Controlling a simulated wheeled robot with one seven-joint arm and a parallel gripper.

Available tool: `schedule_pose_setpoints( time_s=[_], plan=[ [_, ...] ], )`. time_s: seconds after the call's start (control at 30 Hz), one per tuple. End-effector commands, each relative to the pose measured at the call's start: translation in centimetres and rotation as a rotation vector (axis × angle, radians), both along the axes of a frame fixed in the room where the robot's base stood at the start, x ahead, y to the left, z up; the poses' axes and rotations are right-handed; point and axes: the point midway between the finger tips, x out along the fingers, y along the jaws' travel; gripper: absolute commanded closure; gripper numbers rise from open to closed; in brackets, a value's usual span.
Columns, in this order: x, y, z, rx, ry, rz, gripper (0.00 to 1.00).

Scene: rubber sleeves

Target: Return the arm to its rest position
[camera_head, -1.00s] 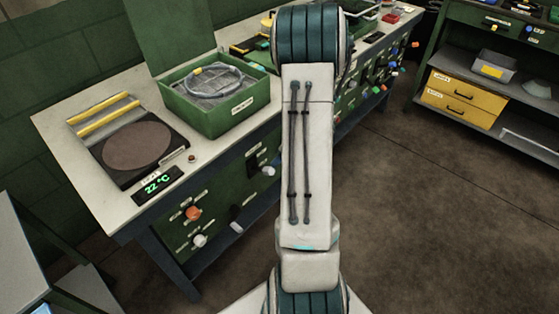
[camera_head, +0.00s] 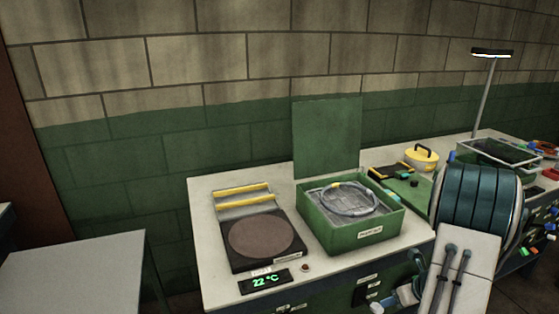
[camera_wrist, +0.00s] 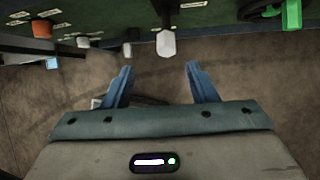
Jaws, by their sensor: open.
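My gripper (camera_wrist: 160,84) is open in the wrist view, with two blue fingers spread apart and nothing between them. It hangs over the brown floor (camera_wrist: 235,72), in front of the bench's knobbed front panel (camera_wrist: 110,42). In the head view my arm, with a dark teal joint and a pale link, stands at the lower right and covers part of the bench.
The bench (camera_head: 222,185) carries a hot plate (camera_head: 262,237) reading 22 °C and an open green box (camera_head: 340,238) with a coiled tube (camera_head: 350,213) inside. A white knob (camera_wrist: 166,42) sticks out near my fingers.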

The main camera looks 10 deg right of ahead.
Motion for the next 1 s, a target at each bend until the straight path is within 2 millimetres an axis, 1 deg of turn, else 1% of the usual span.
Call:
schedule_pose_setpoints(
  time_s=[0.03, 0.07, 0.13, 0.17, 0.2, 0.27, 0.3, 0.37, 0.4, 0.47, 0.6, 0.67, 0.7, 0.8, 0.9, 1.0],
  plan=[
    [0.4, 1.2, 1.2, -0.020, -0.019, 0.069, 0.48],
    [0.5, 2.0, 2.0, -0.036, -0.029, 0.125, 0.48],
    [0.8, 4.5, 4.0, -0.084, -0.061, 0.286, 0.48],
    [0.8, 5.6, 5.0, -0.109, -0.078, 0.365, 0.48],
    [0.6, 7.3, 6.3, -0.142, -0.099, 0.475, 0.48],
    [0.3, 9.7, 8.2, -0.198, -0.130, 0.644, 0.48],
    [-0.2, 11.2, 9.3, -0.233, -0.151, 0.755, 0.48],
    [-0.9, 13.3, 10.9, -0.291, -0.182, 0.921, 0.48],
    [-1.6, 14.7, 11.9, -0.330, -0.202, 1.030, 0.48],
    [-2.6, 16.6, 13.3, -0.388, -0.230, 1.195, 0.48],
    [-5.7, 20.2, 16.0, -0.534, -0.288, 1.574, 0.48],
    [-7.1, 21.4, 17.0, -0.599, -0.308, 1.733, 0.48],
    [-8.1, 22.1, 17.6, -0.643, -0.319, 1.839, 0.48],
    [-10.6, 23.5, 18.9, -0.757, -0.337, 2.100, 0.48],
    [-12.8, 24.2, 20.0, -0.867, -0.340, 2.339, 0.48],
    [-14.5, 24.5, 20.7, -0.958, -0.328, 2.528, 0.48]
  ],
)
